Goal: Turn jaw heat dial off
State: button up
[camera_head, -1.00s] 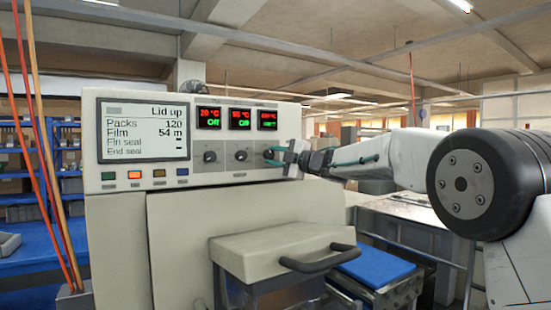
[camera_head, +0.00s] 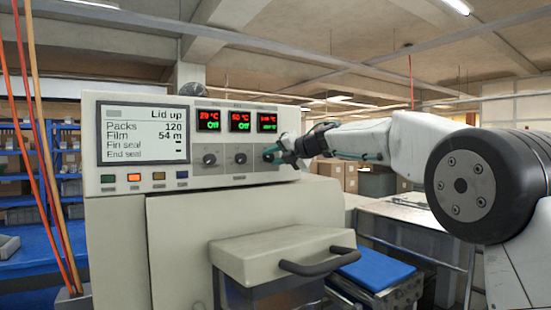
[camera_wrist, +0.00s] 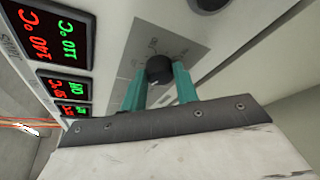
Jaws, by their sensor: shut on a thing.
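The rightmost dial, a black knob (camera_wrist: 159,68) on a grey scale plate (camera_wrist: 178,42), sits between my teal fingers in the wrist view. My gripper (camera_wrist: 161,77) is shut on this knob, one finger on each side. In the head view my gripper (camera_head: 273,153) reaches the machine's front panel from the right and hides most of this dial. The display nearest it (camera_wrist: 55,35) reads 140 °C in red and 110 °C in green in the wrist view. The scale marks and pointer are too small to read.
Two more dials, the left (camera_head: 209,160) and the middle (camera_head: 240,157), sit left of my gripper, with displays showing Off. The screen (camera_head: 144,132) reads "Lid up". A beige cover with a dark handle (camera_head: 318,264) juts out below the panel.

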jog(key=n+h, duration=0.1)
jog(key=n, duration=0.1)
jog(key=n+h, duration=0.1)
jog(key=n, duration=0.1)
jog(key=shift+s+a+t+h, duration=0.1)
jog(key=shift+a+t+h, duration=0.1)
jog(key=shift+t+h, duration=0.1)
jog(key=shift+s+a+n+t+h, duration=0.15)
jog(key=shift+n+t+h, duration=0.45)
jog(key=shift+n+h, duration=0.65)
jog(key=shift+n+y, duration=0.25)
jog(key=shift+n, duration=0.1)
jog(key=o, duration=1)
jog(key=shift+c, duration=0.2)
jog(key=shift+r, duration=0.1)
